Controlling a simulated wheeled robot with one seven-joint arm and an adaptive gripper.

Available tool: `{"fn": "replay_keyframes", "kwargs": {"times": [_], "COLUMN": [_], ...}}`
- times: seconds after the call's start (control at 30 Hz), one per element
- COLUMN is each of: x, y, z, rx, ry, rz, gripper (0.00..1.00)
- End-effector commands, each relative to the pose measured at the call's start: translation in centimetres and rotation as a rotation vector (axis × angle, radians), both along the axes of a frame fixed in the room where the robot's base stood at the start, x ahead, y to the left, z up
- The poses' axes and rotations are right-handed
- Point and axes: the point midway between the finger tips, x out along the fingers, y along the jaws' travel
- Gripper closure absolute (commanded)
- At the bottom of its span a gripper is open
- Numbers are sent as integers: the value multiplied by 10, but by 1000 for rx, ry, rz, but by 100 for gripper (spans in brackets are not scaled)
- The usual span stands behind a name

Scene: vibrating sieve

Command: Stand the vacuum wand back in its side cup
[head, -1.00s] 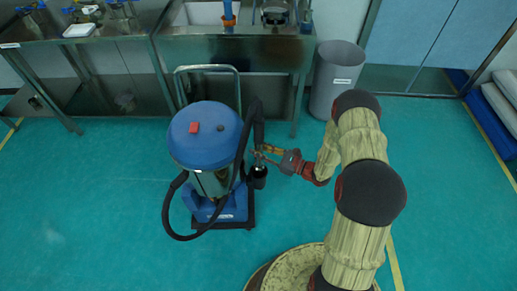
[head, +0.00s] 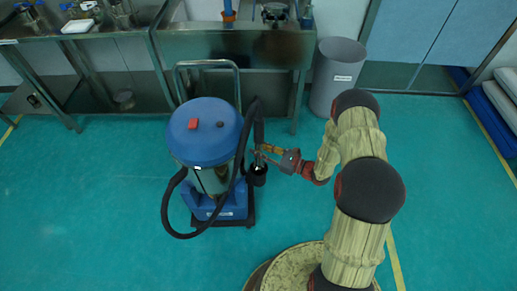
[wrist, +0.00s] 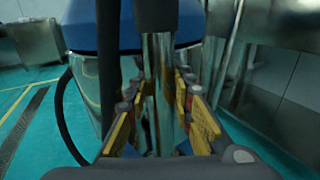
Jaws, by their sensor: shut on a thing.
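The vacuum wand is a chrome tube (wrist: 157,95) with a dark upper part in the wrist view. It runs upright between the yellow finger pads of my gripper (wrist: 162,112), which is shut on it. In the head view my gripper (head: 262,151) reaches in from the right beside the blue-topped vacuum (head: 205,132). The black hose (head: 257,122) arches down beside the wand there. The dark side cup (head: 259,175) shows just below my gripper, at the vacuum's right side. The wand's lower end and the cup's mouth are hidden, so I cannot tell whether the wand is inside it.
A steel sink bench (head: 232,50) stands behind the vacuum, and a grey bin (head: 337,78) is at the back right. The hose (head: 165,205) loops out to the vacuum's left. Green floor is clear to the left and right.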

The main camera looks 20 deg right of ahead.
Motion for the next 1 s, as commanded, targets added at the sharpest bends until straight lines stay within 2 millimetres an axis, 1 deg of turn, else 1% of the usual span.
{"fn": "replay_keyframes", "kwargs": {"times": [1.0], "x": [0], "y": [0], "z": [-19], "rx": [0], "ry": [-1], "rz": [0], "gripper": [100]}}
